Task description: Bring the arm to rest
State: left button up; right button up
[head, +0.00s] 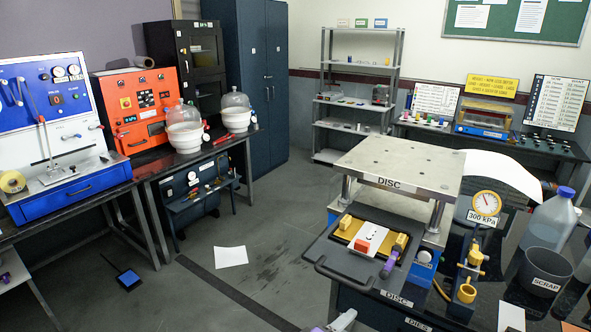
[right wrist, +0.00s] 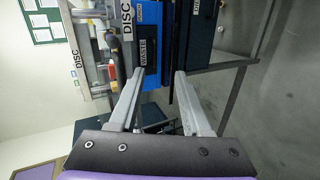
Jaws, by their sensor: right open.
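My right gripper (right wrist: 159,72) is open, with its two grey fingers spread and nothing between them in the right wrist view. A small grey part of it (head: 343,321) shows at the bottom edge of the head view, in front of the press bench. The press (head: 398,166), labelled DISC, stands beyond it and appears turned on its side in the right wrist view. The fingers look apart from the bench front. My left gripper is not in view.
The press's pulled-out dark tray (head: 330,248) holds yellow blocks and a red-and-white piece. A gauge (head: 486,203), grey scrap bin (head: 545,268) and clear jug (head: 551,220) stand at right. A bench with an orange machine (head: 136,105) is at left.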

jog(key=s+d+f+m+g+y, duration=0.2)
jog(key=s+d+f+m+y, duration=0.2)
jog(key=s+f+m, duration=0.1)
jog(key=s+d+f+m+g+y, duration=0.2)
jog(key=s+d+f+m+y, duration=0.1)
jog(key=s+f, duration=0.4)
jog(key=shift+s+d+f+m+y, duration=0.4)
jog(key=shift+d+f+m, duration=0.25)
jog(key=shift+f+m, duration=0.35)
